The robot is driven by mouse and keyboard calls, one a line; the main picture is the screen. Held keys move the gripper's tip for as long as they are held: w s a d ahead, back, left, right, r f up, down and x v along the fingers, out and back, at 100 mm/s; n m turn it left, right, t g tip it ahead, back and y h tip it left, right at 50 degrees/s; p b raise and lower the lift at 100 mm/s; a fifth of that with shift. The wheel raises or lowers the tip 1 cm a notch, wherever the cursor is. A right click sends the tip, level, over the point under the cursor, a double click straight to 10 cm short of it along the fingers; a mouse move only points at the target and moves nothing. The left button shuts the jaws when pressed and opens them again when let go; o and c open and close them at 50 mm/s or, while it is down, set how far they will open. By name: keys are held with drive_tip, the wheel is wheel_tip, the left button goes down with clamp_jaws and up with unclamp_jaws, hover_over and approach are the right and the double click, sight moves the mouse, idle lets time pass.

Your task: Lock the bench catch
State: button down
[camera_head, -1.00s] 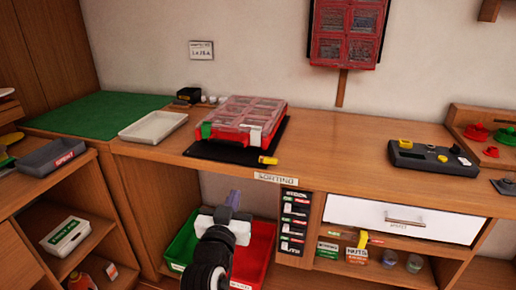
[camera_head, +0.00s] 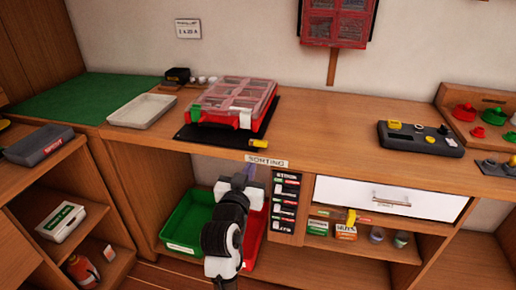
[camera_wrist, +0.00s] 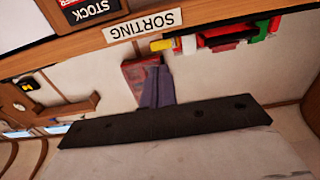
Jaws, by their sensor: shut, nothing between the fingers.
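A small yellow piece (camera_head: 259,142) sits at the front right corner of a black mat (camera_head: 212,136), near the bench's front edge. I cannot tell for certain that it is the bench catch or how it is set. It also shows in the wrist view (camera_wrist: 162,44). A red organiser case with a clear lid (camera_head: 234,101) rests on the mat. My gripper (camera_head: 249,170) is in front of the bench, just below the SORTING label (camera_head: 267,160), apart from the yellow piece. In the wrist view my gripper's fingers (camera_wrist: 157,75) are together and empty.
Green (camera_head: 188,222) and red bins stand on the lower shelf behind my arm. A white drawer (camera_head: 388,197) is shut at the right. A grey device with yellow parts (camera_head: 421,138) stands on the bench. The bench between mat and device is clear.

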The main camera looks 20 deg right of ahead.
sight(261, 144)
drive_tip(key=p+x, duration=0.2)
drive_tip(key=x, duration=0.7)
drive_tip(key=shift+d, duration=0.1)
drive_tip(key=shift+w, duration=0.15)
